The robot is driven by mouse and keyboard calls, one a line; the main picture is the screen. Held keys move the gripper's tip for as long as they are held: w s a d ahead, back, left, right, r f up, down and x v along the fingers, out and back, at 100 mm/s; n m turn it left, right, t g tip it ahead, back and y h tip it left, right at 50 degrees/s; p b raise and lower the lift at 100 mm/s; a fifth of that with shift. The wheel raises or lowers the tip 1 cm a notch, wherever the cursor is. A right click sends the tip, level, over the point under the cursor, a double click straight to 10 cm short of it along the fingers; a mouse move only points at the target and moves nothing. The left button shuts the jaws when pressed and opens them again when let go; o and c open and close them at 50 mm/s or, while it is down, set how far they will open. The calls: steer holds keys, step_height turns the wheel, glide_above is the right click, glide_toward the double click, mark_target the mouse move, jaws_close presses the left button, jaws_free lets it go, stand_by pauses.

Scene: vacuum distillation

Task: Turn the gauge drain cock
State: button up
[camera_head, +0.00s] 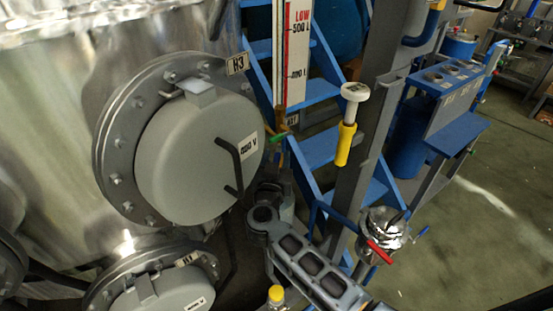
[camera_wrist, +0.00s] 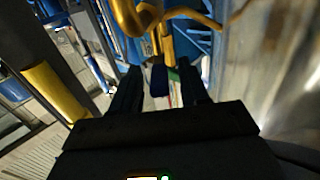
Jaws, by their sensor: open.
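The level gauge (camera_head: 297,55) stands upright at the top centre, with a white scale, red marks and "LOW" lettering. At its foot is the small green handle of the drain cock (camera_head: 279,138), near a brass-coloured fitting. In the wrist view, a brass-coloured pipe (camera_wrist: 140,15) crosses the top, beyond my fingers. A small green patch (camera_wrist: 173,75) shows between the fingers, beside a dark blue piece (camera_wrist: 158,82); I cannot tell whether the green is the cock's handle. My gripper (camera_wrist: 160,72) is open, its two dark fingers apart and holding nothing. In the head view it is dark and hard to make out below the cock.
A steel vessel with a round grey manway cover (camera_head: 200,160) stands close on the left. Blue steps (camera_head: 320,150) rise behind the gauge. A grey post with a yellow-sleeved fitting (camera_head: 345,145) and a red-handled valve (camera_head: 379,251) are to the right. Open floor (camera_head: 470,230) lies farther right.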

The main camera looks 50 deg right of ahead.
jaws_close()
stand_by(0.6)
